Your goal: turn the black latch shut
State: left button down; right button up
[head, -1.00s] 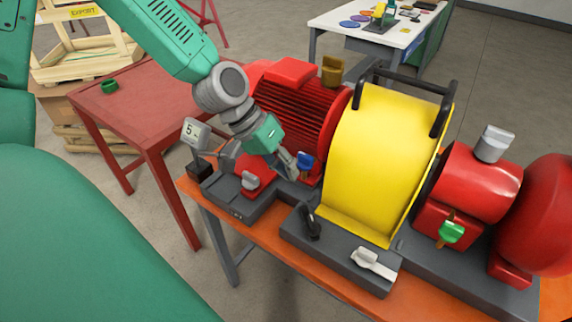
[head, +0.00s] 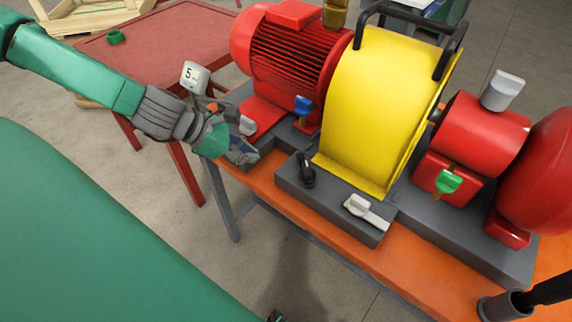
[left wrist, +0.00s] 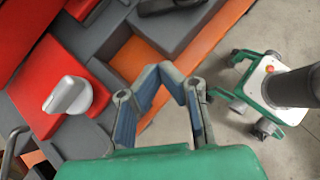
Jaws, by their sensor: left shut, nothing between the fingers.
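The black latch (head: 306,170) stands on the grey block in front of the yellow guard, its handle pointing up and a little left in the head view. A dark part at the top edge of the left wrist view (left wrist: 170,6) seems to be the latch, mostly cut off. My left gripper (head: 245,154) is shut and empty. It is left of the black latch, apart from it, over the front edge of the skid. In the left wrist view its fingertips (left wrist: 171,72) meet with nothing between them.
A white latch (head: 365,211) sits right of the black one on the same block. Near my left gripper are a grey-white knob (head: 247,125) and a blue handle (head: 303,105). The yellow guard (head: 372,110) rises behind. Open floor lies in front of the skid.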

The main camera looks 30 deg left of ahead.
aim_at(298, 164)
pick_arm(q)
jog(key=b+x, duration=0.2)
jog(key=x, duration=0.1)
jog(key=b+x, duration=0.2)
jog(key=x, duration=0.1)
jog(key=shift+d+f, duration=0.2)
jog(key=shift+d, duration=0.3)
jog(key=shift+w+d+r, duration=0.25)
jog(key=shift+w+d, duration=0.4)
jog(key=shift+w, duration=0.3)
jog(key=shift+w+d, duration=0.3)
jog(key=shift+w, duration=0.15)
jog(key=shift+d+r, duration=0.1)
jog(key=shift+d, duration=0.1)
jog(key=shift+d, duration=0.1)
jog(key=shift+w+m+h+p, duration=0.25)
jog(key=shift+m+h+p, duration=0.05)
jog(key=shift+m, duration=0.1)
